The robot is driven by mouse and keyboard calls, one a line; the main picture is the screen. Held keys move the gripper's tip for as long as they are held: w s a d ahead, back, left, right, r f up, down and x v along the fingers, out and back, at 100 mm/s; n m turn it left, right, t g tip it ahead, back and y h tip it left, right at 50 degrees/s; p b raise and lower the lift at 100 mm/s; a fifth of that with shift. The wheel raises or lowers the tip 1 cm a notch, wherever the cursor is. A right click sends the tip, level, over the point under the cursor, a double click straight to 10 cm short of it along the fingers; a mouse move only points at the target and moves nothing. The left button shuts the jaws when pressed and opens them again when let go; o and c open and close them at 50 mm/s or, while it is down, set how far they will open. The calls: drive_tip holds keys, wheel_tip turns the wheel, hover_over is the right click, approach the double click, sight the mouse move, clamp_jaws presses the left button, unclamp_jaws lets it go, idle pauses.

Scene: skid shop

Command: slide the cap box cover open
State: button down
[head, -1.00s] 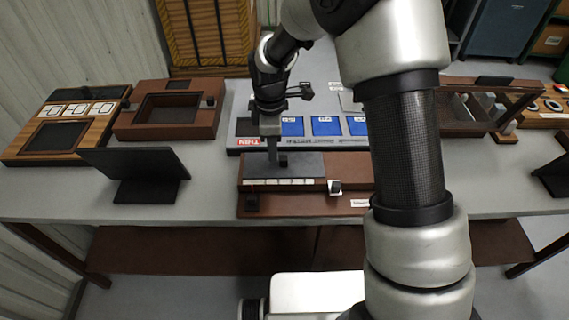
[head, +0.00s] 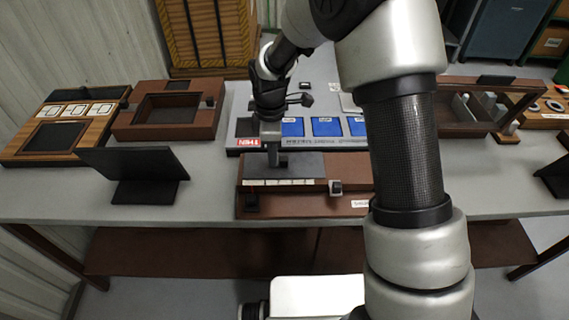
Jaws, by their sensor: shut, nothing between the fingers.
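A low brown wooden box (head: 290,205), which I take to be the cap box, sits at the front middle of the grey bench. A dark grey flat cover (head: 308,166) lies on its left part, with a pale label strip along the front edge. My gripper (head: 273,163) points down over the left half of the cover. It is shut and holds nothing. Its tips are at or just above the cover; I cannot tell whether they touch. My arm hides the right end of the box.
Behind the box is a tray with blue panels (head: 326,127). A black stand (head: 140,172) is to the left, and brown frames (head: 168,112) lie behind it. An open-framed brown case (head: 465,115) is at right. Bench is bare at front left.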

sight(287, 158)
drive_tip(key=shift+r, duration=0.25)
drive_tip(key=shift+d, duration=0.2)
drive_tip(key=shift+d+p, duration=0.3)
drive_tip(key=shift+d, duration=1.3)
drive_tip(key=shift+d, duration=1.75)
drive_tip(key=shift+d+p, duration=0.1)
drive_tip(key=shift+p, duration=0.2)
drive_tip(key=shift+d, duration=1.65)
drive_tip(key=shift+d+p, duration=0.15)
drive_tip(key=shift+p, duration=0.15)
